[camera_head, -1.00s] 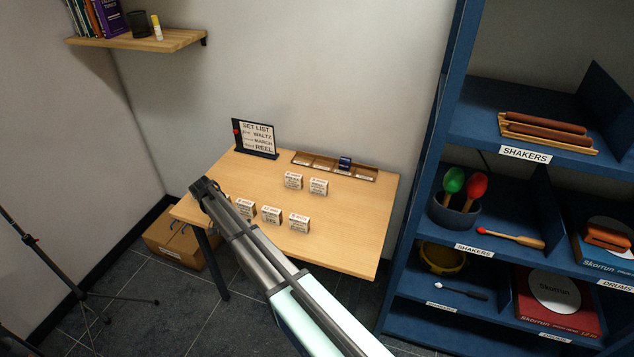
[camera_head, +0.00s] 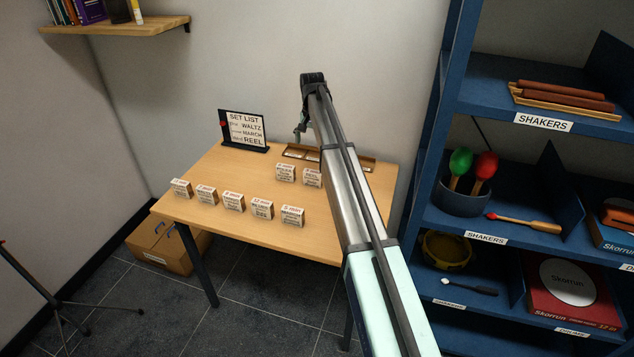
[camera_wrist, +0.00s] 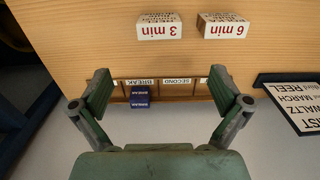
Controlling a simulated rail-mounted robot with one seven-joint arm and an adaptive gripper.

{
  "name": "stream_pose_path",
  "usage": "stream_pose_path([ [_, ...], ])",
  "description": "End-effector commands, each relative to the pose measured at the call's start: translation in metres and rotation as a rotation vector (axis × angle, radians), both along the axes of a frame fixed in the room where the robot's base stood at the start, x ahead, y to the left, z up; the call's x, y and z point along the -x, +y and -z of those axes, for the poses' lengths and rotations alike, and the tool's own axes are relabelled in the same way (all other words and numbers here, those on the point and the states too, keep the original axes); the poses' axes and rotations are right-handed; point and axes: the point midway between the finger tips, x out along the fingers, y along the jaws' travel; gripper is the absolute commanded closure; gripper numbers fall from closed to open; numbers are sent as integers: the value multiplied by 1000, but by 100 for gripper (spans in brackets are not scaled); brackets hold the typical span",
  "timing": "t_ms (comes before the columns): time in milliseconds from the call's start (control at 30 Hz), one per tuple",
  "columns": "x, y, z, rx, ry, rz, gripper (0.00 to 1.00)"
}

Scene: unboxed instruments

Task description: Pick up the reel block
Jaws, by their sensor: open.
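White blocks with small print stand on the wooden table (camera_head: 185,220). Several form a front row, among them a left-end block (camera_head: 181,188), a middle block (camera_head: 233,202) and a right-end block (camera_head: 292,216). Two stand further back: one marked "3 min" (camera_wrist: 159,25) and one marked "6 min" (camera_wrist: 223,26). I cannot read which block is the reel. My gripper (camera_wrist: 160,90) is open and empty, above the slotted tray (camera_wrist: 185,91) at the table's back. A blue "BREAK" block (camera_wrist: 140,97) sits in the tray, between the fingers in the wrist view.
A set list sign (camera_head: 243,131) reading waltz, march, reel stands at the table's back left. A blue shelf unit (camera_head: 440,130) with shakers and drums stands close on the right. A cardboard box (camera_head: 168,243) is on the floor by the table.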

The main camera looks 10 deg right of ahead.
Motion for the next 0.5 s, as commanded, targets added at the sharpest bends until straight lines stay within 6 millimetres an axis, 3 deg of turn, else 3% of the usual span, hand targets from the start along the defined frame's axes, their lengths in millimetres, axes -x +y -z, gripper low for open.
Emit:
stream_pose_path([
  [500,1,1,93,2,3,0,0],
])
